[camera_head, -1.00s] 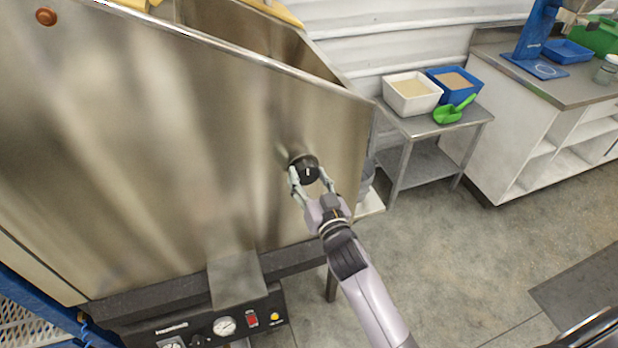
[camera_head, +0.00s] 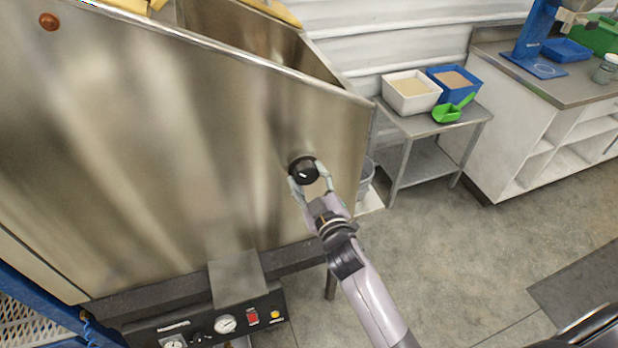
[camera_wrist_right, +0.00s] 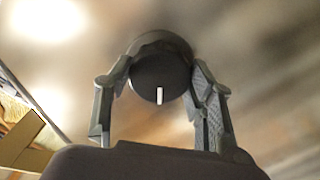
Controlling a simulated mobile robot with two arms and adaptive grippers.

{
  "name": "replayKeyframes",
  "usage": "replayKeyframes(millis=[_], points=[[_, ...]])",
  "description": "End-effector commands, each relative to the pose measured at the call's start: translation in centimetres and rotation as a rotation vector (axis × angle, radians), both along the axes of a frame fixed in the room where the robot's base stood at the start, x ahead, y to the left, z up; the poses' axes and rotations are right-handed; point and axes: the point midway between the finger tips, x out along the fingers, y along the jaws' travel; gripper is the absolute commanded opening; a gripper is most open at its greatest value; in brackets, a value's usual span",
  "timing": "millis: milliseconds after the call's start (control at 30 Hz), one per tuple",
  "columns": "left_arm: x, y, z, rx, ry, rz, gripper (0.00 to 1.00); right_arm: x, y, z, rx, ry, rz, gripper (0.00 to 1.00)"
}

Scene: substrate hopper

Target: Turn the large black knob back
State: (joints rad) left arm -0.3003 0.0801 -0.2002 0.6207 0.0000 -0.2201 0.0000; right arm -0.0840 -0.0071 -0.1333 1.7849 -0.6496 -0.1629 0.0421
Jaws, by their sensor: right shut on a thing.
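The large black knob (camera_head: 303,170) sits on the right part of the steel hopper's front wall (camera_head: 180,150). In the head view its white mark lies tilted. My right gripper (camera_head: 311,187) has its two fingers around the knob, one on each side. In the right wrist view the knob (camera_wrist_right: 160,72) stands between the fingers (camera_wrist_right: 160,95), and its white mark points toward the gripper's palm. My left gripper is not in view.
A control panel with a gauge (camera_head: 225,324) and a red switch (camera_head: 252,317) is below the hopper. A small steel table (camera_head: 432,124) with a white bin (camera_head: 411,105), a blue bin (camera_head: 468,96) and a green scoop (camera_head: 447,113) stands to the right. Open floor lies between.

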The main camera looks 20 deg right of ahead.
Motion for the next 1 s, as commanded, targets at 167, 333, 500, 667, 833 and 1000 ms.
replayKeyframes(millis=[167, 333, 500, 667, 833, 1000], points=[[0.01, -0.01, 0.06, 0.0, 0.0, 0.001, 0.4, 0.02, 0.01, 0.08, -0.063, -0.003, 0.001, 0.22], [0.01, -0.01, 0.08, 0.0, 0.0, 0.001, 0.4, 0.03, 0.01, 0.07, -0.091, -0.005, 0.001, 0.22], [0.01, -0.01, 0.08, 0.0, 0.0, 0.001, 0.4, 0.03, 0.01, 0.07, -0.097, -0.005, 0.001, 0.22], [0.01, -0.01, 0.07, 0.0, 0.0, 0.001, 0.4, 0.03, 0.02, 0.08, -0.097, -0.005, 0.001, 0.22], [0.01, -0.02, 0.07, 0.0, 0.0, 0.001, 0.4, 0.03, 0.02, 0.08, -0.096, -0.005, 0.001, 0.55], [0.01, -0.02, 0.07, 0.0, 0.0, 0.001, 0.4, 0.02, 0.02, 0.05, -0.095, -0.004, 0.001, 0.67]])
